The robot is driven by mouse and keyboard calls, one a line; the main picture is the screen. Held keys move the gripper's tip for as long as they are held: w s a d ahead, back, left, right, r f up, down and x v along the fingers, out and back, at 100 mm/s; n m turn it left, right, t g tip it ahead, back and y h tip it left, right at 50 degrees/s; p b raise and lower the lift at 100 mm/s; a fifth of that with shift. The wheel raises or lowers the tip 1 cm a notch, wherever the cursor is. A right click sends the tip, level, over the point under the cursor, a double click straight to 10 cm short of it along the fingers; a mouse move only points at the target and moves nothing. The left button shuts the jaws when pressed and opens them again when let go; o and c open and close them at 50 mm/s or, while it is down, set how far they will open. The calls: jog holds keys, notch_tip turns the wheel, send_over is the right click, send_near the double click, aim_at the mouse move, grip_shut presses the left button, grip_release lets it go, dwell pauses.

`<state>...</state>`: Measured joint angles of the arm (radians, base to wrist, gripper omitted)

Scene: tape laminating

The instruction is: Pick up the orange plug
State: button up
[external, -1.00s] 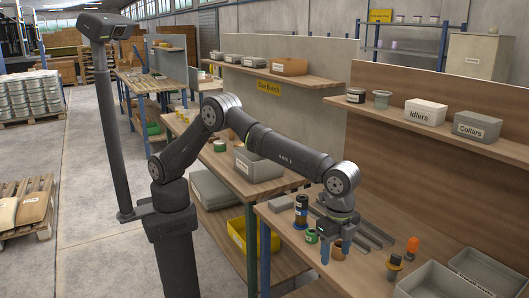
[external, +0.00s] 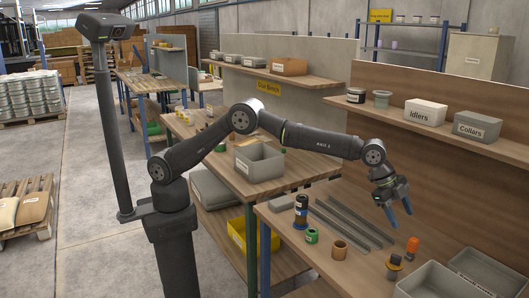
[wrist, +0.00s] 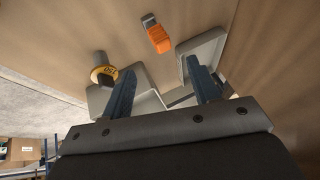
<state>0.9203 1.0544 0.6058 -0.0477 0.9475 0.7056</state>
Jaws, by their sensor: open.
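The orange plug (external: 412,246) stands on the bench top near the right, behind the grey bins. It also shows in the wrist view (wrist: 158,38), lying beyond the fingertips, orange with a grey end. My gripper (external: 400,220) is open and empty, above the bench and to the left of the plug, with its blue fingers pointing down and apart. In the wrist view the two blue fingers (wrist: 160,78) show with clear space between them. The plug is not touched by either finger.
An orange-brown ring (external: 339,250), a green roll (external: 311,236) and long metal rails (external: 350,222) lie to the left. A wooden back panel (external: 440,190) rises behind.

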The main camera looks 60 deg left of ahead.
aim_at(410, 238)
jog(key=shift+x, duration=4.65)
jog(key=shift+a, duration=0.1)
jog(key=c, duration=1.1)
